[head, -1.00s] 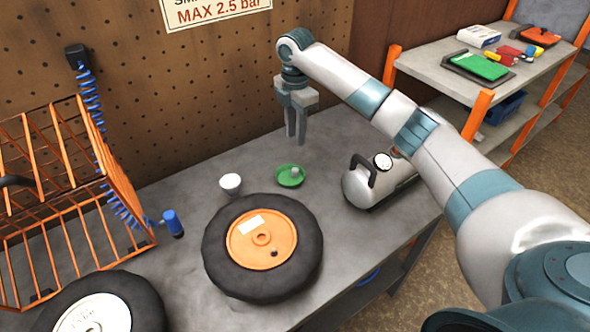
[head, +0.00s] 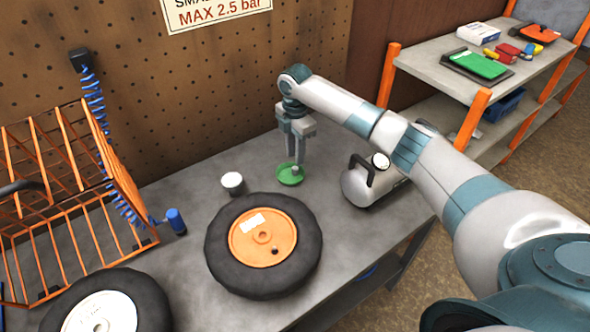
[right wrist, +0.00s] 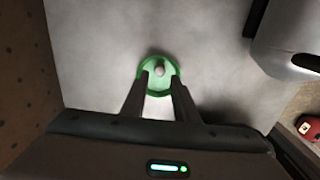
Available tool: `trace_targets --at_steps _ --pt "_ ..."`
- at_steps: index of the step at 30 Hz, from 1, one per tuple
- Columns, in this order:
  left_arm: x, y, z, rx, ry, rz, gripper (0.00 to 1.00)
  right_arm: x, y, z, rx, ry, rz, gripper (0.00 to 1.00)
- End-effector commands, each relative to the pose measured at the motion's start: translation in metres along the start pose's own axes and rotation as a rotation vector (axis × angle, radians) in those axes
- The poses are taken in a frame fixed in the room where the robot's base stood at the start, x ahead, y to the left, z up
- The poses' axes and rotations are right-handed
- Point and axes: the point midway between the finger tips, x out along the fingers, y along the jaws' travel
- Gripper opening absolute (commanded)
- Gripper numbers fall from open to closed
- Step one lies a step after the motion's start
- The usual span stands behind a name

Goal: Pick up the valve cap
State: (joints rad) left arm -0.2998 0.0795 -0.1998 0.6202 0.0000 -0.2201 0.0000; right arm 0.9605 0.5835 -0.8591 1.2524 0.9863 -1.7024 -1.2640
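The valve cap (right wrist: 160,70) is a small pale grey piece in a green dish (right wrist: 170,91) on the workbench. In the head view the green dish (head: 284,180) stands behind the orange-hubbed wheel, and the cap (head: 295,170) shows small at the fingertips. My right gripper (head: 295,160) points down above the dish. In the right wrist view its two fingers (right wrist: 160,76) are apart, with the cap between or just beyond their tips. I cannot tell whether they touch it. My left gripper is not in view.
A wheel with an orange hub (head: 240,241) lies in front of the dish. A white cup (head: 232,183) stands to the left and a grey compressor (head: 365,188) to the right. An orange wire rack (head: 75,215) and a blue-handled hose (head: 175,220) are further left.

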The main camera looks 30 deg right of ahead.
Motion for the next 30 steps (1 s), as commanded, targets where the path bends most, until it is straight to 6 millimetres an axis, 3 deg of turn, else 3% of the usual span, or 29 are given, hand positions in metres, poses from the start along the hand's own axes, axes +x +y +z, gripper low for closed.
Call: trace_targets --at_steps 7,13,28,30 --pt "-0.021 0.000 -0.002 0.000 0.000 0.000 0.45 0.024 -0.001 -0.001 0.002 0.000 -0.004 0.27" --pt "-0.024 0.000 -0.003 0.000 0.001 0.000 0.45 0.045 0.000 -0.001 0.001 0.000 -0.002 0.27" --pt "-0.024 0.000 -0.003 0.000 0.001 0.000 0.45 0.048 0.000 -0.001 0.000 -0.001 0.000 0.27" --pt "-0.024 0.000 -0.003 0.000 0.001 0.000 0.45 0.048 0.000 -0.001 0.000 -0.001 0.000 0.13"
